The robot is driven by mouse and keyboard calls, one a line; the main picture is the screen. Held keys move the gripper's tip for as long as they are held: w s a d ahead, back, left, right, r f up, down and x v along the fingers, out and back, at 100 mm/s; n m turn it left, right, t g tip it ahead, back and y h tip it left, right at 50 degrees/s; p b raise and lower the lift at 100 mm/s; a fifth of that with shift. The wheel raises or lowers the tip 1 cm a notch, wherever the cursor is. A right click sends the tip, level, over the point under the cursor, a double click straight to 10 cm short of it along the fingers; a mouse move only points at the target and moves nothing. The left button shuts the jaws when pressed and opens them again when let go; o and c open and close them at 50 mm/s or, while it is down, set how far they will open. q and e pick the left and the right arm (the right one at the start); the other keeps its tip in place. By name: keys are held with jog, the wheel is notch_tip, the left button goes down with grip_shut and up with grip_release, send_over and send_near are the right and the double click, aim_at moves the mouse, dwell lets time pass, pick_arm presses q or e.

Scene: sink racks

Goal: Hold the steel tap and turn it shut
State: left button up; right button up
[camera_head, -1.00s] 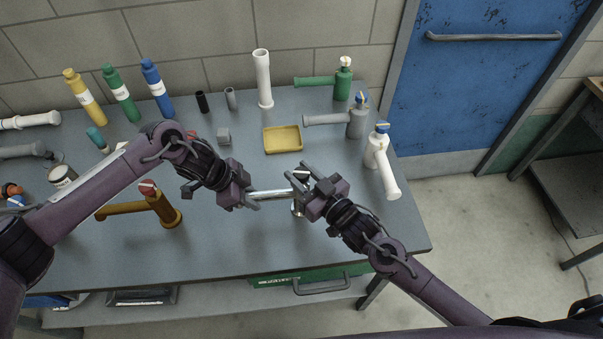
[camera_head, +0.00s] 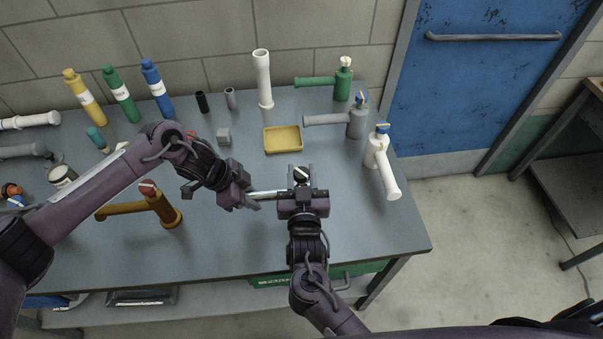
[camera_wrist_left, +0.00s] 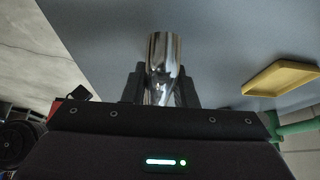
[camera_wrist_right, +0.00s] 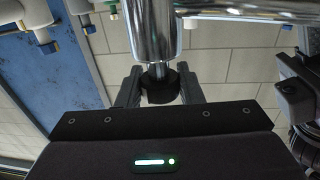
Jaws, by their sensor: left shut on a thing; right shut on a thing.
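The steel tap (camera_head: 267,194) stands near the table's front right, its shiny spout pointing left. My left gripper (camera_head: 252,200) is shut on the spout, whose end also shows between its fingers in the left wrist view (camera_wrist_left: 163,62). My right gripper (camera_head: 302,178) is shut on the tap's dark round knob, with the white mark on top showing between the fingers. In the right wrist view the black knob (camera_wrist_right: 160,88) sits between the fingers, next to the chrome body (camera_wrist_right: 152,30). My right gripper hides most of the tap's body in the head view.
A brown tap (camera_head: 160,205) stands left of the steel tap, below my left arm. A yellow tray (camera_head: 283,139) lies behind. Green (camera_head: 342,80), grey (camera_head: 356,118) and white (camera_head: 378,155) taps stand at the right. The table's front right is clear.

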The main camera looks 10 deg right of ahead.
dwell(0.5)
jog(key=o, duration=1)
jog(key=shift+c, duration=0.2)
jog(key=shift+s, duration=0.15)
jog(key=s+a, duration=0.1)
jog(key=s, duration=1)
jog(key=shift+s+a, duration=0.15)
jog(key=shift+s, duration=0.2)
